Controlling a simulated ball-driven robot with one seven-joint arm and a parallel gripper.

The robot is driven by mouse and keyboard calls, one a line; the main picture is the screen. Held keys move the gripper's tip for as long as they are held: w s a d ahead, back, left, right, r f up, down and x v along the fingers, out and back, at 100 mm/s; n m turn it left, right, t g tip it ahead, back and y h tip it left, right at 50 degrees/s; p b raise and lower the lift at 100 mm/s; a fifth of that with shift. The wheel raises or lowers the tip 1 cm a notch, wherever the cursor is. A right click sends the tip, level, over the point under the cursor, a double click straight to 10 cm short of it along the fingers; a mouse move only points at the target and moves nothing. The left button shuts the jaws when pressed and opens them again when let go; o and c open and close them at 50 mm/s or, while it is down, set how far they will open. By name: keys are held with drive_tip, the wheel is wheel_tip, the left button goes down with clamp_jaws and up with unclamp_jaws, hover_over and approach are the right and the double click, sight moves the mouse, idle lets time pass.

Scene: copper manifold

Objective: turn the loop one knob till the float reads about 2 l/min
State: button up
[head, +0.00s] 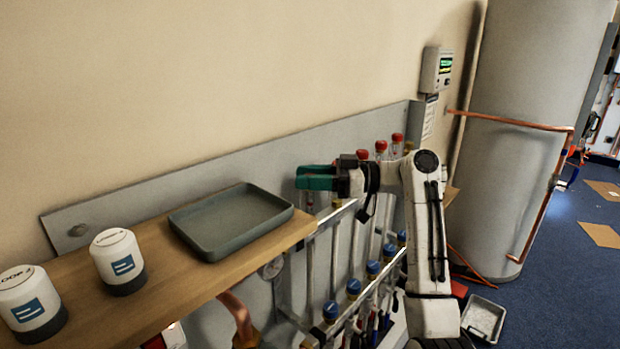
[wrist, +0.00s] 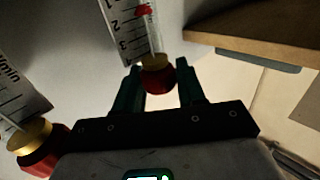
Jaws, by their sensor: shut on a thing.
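My gripper (head: 318,178) is at the near end of the row of flow meters in the head view, with its green fingers hiding the knob there. In the wrist view my gripper (wrist: 162,70) has one finger on each side of a red knob (wrist: 160,81), and is shut on it. A brass collar joins the knob to a clear tube with a scale (wrist: 124,28) marked 1, 2 and 3. A red float (wrist: 143,10) shows in the tube between the 1 and 2 marks, near the picture's top edge. No loop label is readable on this knob.
Another red knob (wrist: 40,155) and its scale are close at left in the wrist view. A wooden shelf (head: 150,290) bears a grey tray (head: 205,252) and two white pots (head: 118,258) beside my gripper. Blue-capped valves (head: 352,287) line the lower rail. A large cylinder stands right.

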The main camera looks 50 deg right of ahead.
drive_tip(key=o, duration=0.9)
drive_tip(key=shift+o, duration=0.2)
drive_tip(key=v, duration=1)
drive_tip(key=shift+s+d, duration=0.25)
drive_tip(key=shift+s, duration=0.05)
